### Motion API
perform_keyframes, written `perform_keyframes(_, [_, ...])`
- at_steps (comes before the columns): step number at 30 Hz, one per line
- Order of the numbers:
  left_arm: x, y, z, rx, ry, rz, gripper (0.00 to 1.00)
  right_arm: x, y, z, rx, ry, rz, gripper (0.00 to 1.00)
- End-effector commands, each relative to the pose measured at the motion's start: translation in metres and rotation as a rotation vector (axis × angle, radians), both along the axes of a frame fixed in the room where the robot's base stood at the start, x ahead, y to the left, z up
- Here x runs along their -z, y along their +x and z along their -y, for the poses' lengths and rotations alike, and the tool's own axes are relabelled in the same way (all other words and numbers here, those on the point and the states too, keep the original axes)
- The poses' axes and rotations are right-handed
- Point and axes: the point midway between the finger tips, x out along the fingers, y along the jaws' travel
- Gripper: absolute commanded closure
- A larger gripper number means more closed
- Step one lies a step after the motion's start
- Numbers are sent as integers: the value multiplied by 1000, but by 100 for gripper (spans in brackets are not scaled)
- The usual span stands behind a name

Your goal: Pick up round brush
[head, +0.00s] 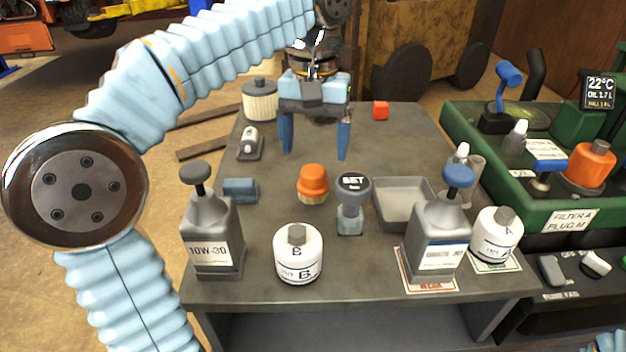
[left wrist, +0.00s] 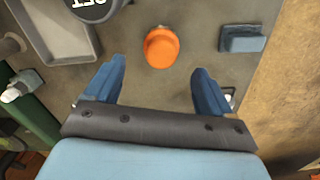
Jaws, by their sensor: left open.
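An orange round-topped piece (head: 312,180) with a paler, ribbed lower part stands on the grey table; it looks most like the round brush, though I cannot be sure. In the left wrist view it appears as an orange disc (left wrist: 161,47) ahead of the fingertips, roughly midway between them. My left gripper (head: 315,146) is open and empty, its blue fingers pointing down above the table, behind the orange piece and apart from it. The fingers also show in the left wrist view (left wrist: 158,85). My right gripper is not in view.
Close by are a blue block (head: 240,189), a dark-topped jar (head: 351,205) and a grey tray (head: 403,203). Bottles stand in front: 10W-30 (head: 212,240), white B (head: 298,255), blue-topped (head: 440,235) and white A (head: 495,236). A pale ribbed canister (head: 260,100) and red cube (head: 380,110) stand behind.

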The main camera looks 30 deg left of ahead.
Motion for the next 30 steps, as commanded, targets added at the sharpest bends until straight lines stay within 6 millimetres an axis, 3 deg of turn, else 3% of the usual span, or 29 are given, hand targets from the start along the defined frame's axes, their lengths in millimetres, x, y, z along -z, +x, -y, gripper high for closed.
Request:
perform_keyframes(8, [28,0,0,1,1,-1,17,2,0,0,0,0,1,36])
perform_keyframes(16, [69,-1,-2,0,1,-1,17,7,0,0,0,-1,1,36])
perform_keyframes(25, [75,-1,-2,-1,-1,1,17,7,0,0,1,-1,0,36])
perform_keyframes(30, [74,-1,-2,-1,-1,1,43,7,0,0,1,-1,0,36])
